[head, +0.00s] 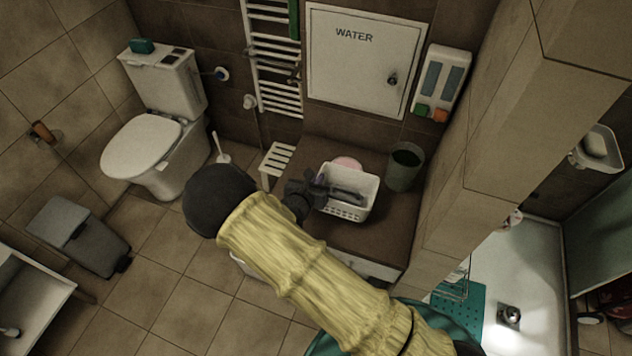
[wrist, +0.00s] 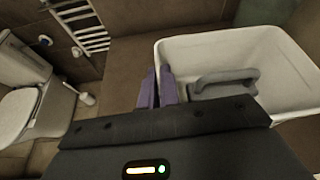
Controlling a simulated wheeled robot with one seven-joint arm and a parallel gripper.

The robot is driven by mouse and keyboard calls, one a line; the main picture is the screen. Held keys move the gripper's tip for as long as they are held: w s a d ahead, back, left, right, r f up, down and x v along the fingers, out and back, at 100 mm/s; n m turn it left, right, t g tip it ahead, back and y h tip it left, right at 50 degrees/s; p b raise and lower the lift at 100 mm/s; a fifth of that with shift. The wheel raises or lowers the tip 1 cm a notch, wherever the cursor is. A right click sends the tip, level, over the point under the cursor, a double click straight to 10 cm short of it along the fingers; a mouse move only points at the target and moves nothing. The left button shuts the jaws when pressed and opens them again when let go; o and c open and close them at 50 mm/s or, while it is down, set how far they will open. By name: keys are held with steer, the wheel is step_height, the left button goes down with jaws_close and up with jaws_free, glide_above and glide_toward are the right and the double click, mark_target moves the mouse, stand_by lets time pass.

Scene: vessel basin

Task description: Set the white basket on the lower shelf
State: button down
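The white basket (head: 350,212) stands upright on a brown ledge (head: 385,236) below the wall hatch. A grey handled object (head: 345,191) lies inside it and also shows in the wrist view (wrist: 225,80). My gripper (head: 318,188) is at the basket's left side. In the wrist view, its purple fingertips (wrist: 158,88) are close together, one on each side of the left wall of the basket (wrist: 205,48), and appear shut on it. My yellow-sleeved arm hides part of the floor and the ledge's front. I cannot make out which surface is the lower shelf.
A grey-green bin (head: 405,168) stands right of the basket, and a pink item (head: 347,162) lies behind it. A white slatted stool (head: 276,163) is to the left. A tiled column (head: 495,140) rises on the right.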

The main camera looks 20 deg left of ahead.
steer(key=shift+s+a+f, duration=0.1)
steer(key=shift+a+f, duration=0.1)
steer(key=shift+f, duration=0.7)
steer(key=shift+d+f, duration=0.1)
steer(key=shift+f, duration=0.15)
steer(key=c, duration=1.6)
jaws_free()
steer(key=shift+r, duration=0.3)
steer(key=b+v, duration=0.2)
steer(key=v, duration=1)
steer(key=shift+b, duration=0.3)
steer(key=shift+f, duration=0.1)
